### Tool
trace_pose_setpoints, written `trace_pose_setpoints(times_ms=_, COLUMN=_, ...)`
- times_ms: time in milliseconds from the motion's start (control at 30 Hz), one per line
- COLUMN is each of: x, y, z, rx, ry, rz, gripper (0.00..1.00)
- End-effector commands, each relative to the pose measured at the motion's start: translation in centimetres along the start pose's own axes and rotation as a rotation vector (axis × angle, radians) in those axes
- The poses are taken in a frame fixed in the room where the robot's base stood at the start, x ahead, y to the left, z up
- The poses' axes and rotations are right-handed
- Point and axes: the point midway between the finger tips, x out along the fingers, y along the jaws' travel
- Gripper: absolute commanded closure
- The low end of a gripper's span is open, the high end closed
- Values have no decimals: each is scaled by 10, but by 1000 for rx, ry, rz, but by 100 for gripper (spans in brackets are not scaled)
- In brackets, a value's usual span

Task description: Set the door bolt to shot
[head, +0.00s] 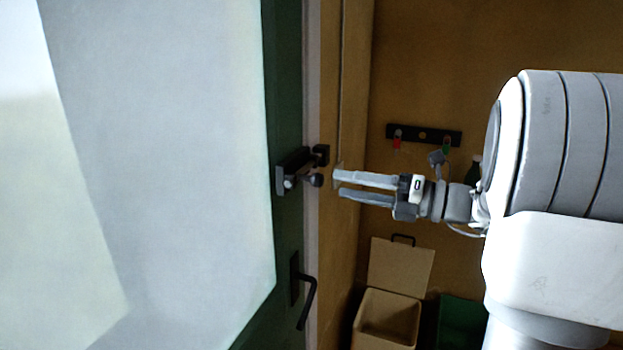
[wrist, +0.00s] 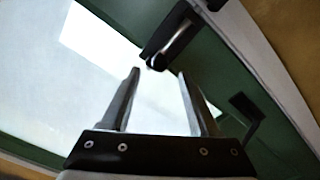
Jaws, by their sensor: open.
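The door bolt (head: 293,170) is a dark housing on the green door edge, with a metal rod and a round dark knob (head: 315,180) at its right end. A dark keeper (head: 321,154) sits on the frame just right of the housing. I cannot tell whether the rod enters it. My gripper (head: 338,184) is open and empty, just right of the knob, fingers pointing left at it. In the wrist view, the knob (wrist: 157,62) shows just beyond and between my fingertips (wrist: 159,74), with the bolt housing (wrist: 165,32) behind it. Contact is not visible.
A black lever handle (head: 305,295) is on the door below the bolt. A hook rail (head: 423,135) hangs on the tan wall. An open-lidded tan bin (head: 388,318) and a green bin (head: 460,318) stand below my arm.

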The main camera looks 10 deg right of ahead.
Motion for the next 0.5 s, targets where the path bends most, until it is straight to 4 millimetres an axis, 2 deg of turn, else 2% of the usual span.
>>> trace_pose_setpoints(times_ms=100, x=27, y=1, z=-1, rx=0, ry=3, rz=2, gripper=39)
trace_pose_setpoints(times_ms=233, x=51, y=1, z=-1, rx=1, ry=3, rz=3, gripper=39)
trace_pose_setpoints(times_ms=400, x=71, y=0, z=0, rx=1, ry=1, rz=0, gripper=39)
trace_pose_setpoints(times_ms=500, x=77, y=0, z=0, rx=1, ry=1, rz=0, gripper=39)
